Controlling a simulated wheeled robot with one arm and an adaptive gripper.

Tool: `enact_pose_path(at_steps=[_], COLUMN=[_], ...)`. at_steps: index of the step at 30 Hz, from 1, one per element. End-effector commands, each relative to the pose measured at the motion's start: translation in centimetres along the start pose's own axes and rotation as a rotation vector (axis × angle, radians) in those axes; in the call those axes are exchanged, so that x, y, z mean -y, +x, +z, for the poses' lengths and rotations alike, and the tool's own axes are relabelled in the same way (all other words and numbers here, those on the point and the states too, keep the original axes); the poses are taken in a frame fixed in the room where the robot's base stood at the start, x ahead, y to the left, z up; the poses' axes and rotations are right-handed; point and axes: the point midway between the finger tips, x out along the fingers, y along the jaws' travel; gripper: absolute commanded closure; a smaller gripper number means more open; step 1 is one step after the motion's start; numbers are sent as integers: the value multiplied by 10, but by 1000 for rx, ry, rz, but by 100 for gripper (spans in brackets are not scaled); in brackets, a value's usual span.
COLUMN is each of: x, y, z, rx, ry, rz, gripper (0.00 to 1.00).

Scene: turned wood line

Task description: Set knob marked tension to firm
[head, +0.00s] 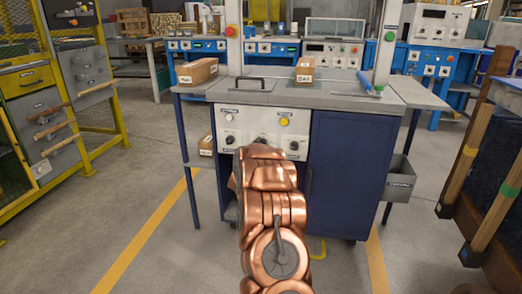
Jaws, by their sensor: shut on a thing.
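The white control panel (256,125) is on the front of the grey-topped workbench (300,95). A dark knob (230,140) shows at its lower left and another dark knob (293,146) at its lower right, beside my arm. The small labels are too small to read, so I cannot tell which knob is marked tension or where it points. My copper arm reaches up to the lower middle of the panel and covers that part. My gripper is hidden behind the arm's own links, and so is whatever it touches.
A blue cabinet door (338,165) is right of the panel, with a grey bin (399,180) beyond. Cardboard boxes (197,71) and a blue-handled tool (368,84) lie on top. A yellow rack (45,95) stands left, wooden posts (490,150) right. Floor at left is clear.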

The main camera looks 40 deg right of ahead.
Motion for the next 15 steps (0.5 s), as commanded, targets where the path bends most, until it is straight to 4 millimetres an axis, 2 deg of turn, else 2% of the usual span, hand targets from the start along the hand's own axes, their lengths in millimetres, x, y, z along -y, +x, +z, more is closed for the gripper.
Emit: enact_pose_path(at_steps=[15], x=[-4], y=[0], z=[2], rx=[-5], ry=[484], rz=[3], gripper=[98])
